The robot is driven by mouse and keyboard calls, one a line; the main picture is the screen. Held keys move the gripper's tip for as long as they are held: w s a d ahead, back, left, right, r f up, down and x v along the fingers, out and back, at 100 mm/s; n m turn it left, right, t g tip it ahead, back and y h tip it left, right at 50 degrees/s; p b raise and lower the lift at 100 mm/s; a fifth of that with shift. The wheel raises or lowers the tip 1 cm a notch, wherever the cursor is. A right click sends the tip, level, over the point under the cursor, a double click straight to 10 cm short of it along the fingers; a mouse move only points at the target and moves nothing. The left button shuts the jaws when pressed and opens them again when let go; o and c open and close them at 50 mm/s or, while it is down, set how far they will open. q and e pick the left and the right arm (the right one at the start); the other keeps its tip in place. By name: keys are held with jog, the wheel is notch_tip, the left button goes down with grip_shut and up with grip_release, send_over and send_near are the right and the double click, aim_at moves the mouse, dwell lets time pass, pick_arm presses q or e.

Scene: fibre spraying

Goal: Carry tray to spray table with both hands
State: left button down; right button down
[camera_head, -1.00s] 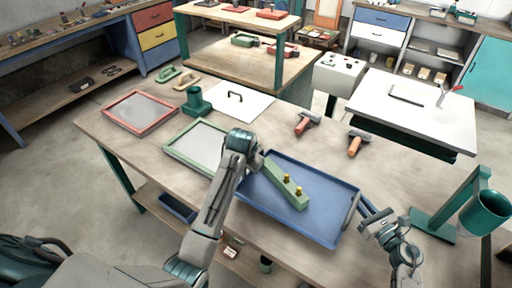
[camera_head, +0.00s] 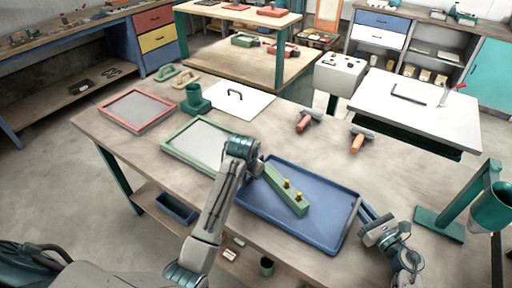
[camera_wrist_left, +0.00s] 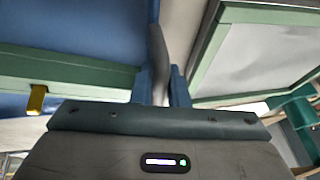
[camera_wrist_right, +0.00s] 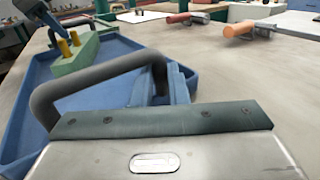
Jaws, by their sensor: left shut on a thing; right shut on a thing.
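A blue tray (camera_head: 323,232) lies on the near part of the wooden workbench, with a green block (camera_head: 286,188) bearing yellow knobs inside it. My right gripper (camera_head: 367,214) is shut on the grey handle at the tray's right end; the handle (camera_wrist_right: 92,77) arches across the right wrist view. My left gripper (camera_wrist_left: 160,88) is shut on the handle at the tray's left end, seen between its fingers in the left wrist view. In the head view my left arm hides that handle. I cannot tell whether the tray is clear of the bench.
A green-framed screen (camera_head: 200,146) lies close left of the tray, a red-framed one (camera_head: 138,111) farther left. A green stand (camera_head: 440,222) is at right. A white-topped table (camera_head: 420,108) stands beyond the bench.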

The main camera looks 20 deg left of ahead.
pick_arm(q)
jog(key=c, duration=1.4)
grip_release()
pick_arm(e)
jog(key=c, duration=1.4)
grip_release()
jog(key=shift+s+d, duration=0.1)
pick_arm(q)
jog(key=v, duration=1.2)
pick_arm(e)
jog(key=v, duration=1.1)
jog(key=shift+s+d, duration=0.25)
